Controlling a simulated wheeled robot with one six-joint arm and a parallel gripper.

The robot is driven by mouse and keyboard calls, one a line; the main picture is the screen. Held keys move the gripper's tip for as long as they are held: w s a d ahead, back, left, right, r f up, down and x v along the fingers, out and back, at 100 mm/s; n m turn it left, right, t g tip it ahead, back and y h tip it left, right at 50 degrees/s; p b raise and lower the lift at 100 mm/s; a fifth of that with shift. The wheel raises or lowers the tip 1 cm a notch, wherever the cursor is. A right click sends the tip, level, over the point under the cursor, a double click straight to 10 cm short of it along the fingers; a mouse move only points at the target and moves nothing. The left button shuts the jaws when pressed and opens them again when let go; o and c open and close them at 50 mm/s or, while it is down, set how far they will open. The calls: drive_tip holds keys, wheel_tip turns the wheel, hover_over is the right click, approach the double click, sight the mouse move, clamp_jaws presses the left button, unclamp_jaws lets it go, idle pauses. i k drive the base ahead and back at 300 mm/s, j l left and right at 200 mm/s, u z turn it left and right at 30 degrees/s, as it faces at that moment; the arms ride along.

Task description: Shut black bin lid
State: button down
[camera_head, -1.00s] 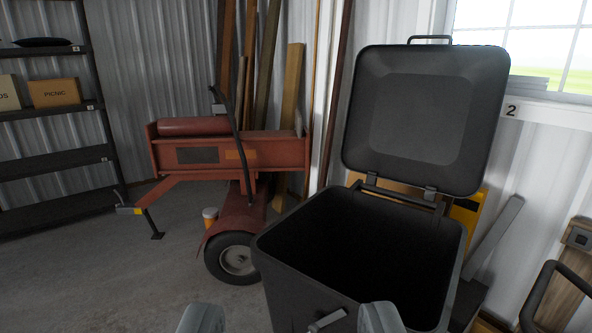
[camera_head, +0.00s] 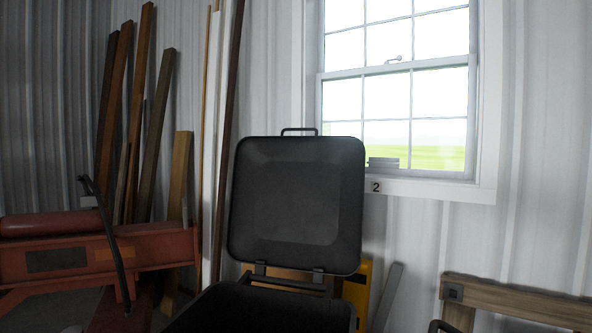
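The black bin lid (camera_head: 297,205) stands open and nearly upright at the back of the bin, its inner face toward me. A handle loop (camera_head: 299,130) sticks up from the lid's top edge. Hinges join the lid's lower edge to the black bin (camera_head: 265,308). Only the upper back part of the bin shows at the bottom of the picture; its front is cut off. My gripper is not in view.
A red machine (camera_head: 90,255) stands left of the bin. Wooden boards (camera_head: 155,135) lean on the wall behind it. A window (camera_head: 400,85) with a white sill is behind and right of the lid. A wooden frame (camera_head: 510,300) stands at lower right.

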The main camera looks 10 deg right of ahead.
sight(297, 202)
drive_tip(key=i+j+z, duration=0.35)
drive_tip(key=j, duration=0.3)
drive_tip(key=i+j+z, duration=0.15)
drive_tip(key=j, duration=0.25)
drive_tip(key=i+j+z, duration=0.2)
drive_tip(key=j, duration=0.2)
drive_tip(key=i+j, duration=0.15)
drive_tip(key=j, duration=0.25)
drive_tip(key=i+j, duration=0.1)
drive_tip(key=j, duration=0.3)
drive_tip(key=i+j, duration=0.15)
drive_tip(key=j, duration=0.3)
drive_tip(key=i+j+z, duration=0.1)
drive_tip(key=j, duration=0.3)
drive_tip(key=i+j, duration=0.15)
drive_tip(key=j, duration=0.25)
drive_tip(key=i+j, duration=0.15)
drive_tip(key=j, duration=0.3)
drive_tip(key=i+j, duration=0.1)
drive_tip(key=j, duration=0.3)
drive_tip(key=i+j, duration=0.1)
drive_tip(key=j, duration=0.3)
drive_tip(key=i+z, duration=0.05)
